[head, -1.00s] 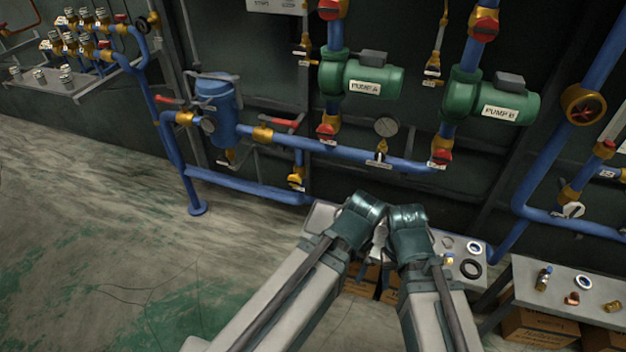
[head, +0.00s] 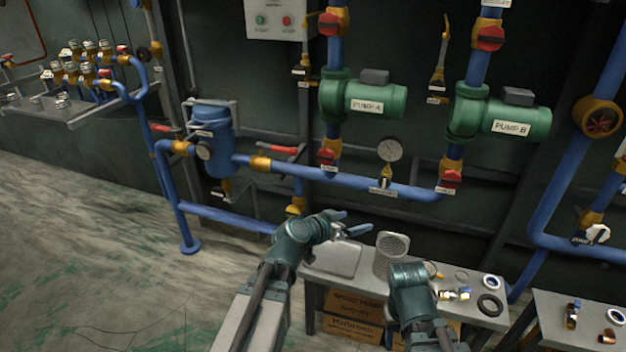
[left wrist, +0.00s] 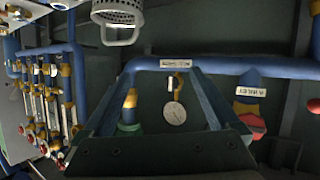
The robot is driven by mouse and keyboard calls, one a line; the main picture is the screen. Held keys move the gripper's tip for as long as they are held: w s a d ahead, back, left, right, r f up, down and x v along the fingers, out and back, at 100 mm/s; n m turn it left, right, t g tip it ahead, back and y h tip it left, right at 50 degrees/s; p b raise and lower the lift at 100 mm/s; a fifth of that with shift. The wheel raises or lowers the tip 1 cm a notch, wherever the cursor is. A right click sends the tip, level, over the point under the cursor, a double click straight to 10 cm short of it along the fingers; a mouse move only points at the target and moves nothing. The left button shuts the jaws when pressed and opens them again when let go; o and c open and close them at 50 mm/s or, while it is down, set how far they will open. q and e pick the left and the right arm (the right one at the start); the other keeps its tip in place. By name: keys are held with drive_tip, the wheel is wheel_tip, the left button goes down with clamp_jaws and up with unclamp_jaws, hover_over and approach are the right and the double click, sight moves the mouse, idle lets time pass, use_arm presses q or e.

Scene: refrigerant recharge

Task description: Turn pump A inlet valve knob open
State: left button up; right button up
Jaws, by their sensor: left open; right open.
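The pump A inlet valve has a red knob (head: 327,157) on a yellow body, below the green pump A (head: 362,98) and just above the blue horizontal pipe. In the left wrist view, which looks upside down, a red knob (left wrist: 249,108) with a white label stands right of the fingers. My left gripper (head: 352,224) is open and empty, below the pipe and below the valve, apart from it. Its two fingers (left wrist: 160,82) show in the wrist view with a gauge behind them. My right gripper (head: 410,275) is over the bench at lower right; its fingertips are hidden.
A pressure gauge (head: 390,150) and the blue pipe (head: 375,182) lie right of the valve. A bench (head: 335,258) holds a mesh basket (head: 392,250) and small parts. Pump B (head: 510,121) is further right. A blue filter (head: 213,140) stands left.

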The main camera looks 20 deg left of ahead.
use_arm(q)
drive_tip(key=w+a+r+n+t+y, duration=0.1)
drive_tip(key=w+a+r+t+y, duration=0.1)
drive_tip(key=w+a+r+t, duration=0.3)
drive_tip(key=n+t+y, duration=0.1)
drive_tip(key=n+y, duration=0.2)
drive_tip(key=y, duration=0.1)
approach(325, 158)
drive_tip(key=w, duration=0.8)
drive_tip(key=shift+w+d+f, duration=0.15)
drive_tip(key=shift+w+d, duration=0.05)
drive_tip(key=shift+w, duration=0.2)
drive_tip(key=shift+s, duration=0.2)
drive_tip(key=shift+c, duration=1)
drive_tip(key=c, duration=1.2)
drive_tip(key=n, duration=0.4)
drive_tip(key=shift+c, duration=0.2)
drive_tip(key=shift+n, duration=0.3)
drive_tip(key=shift+s, duration=0.1)
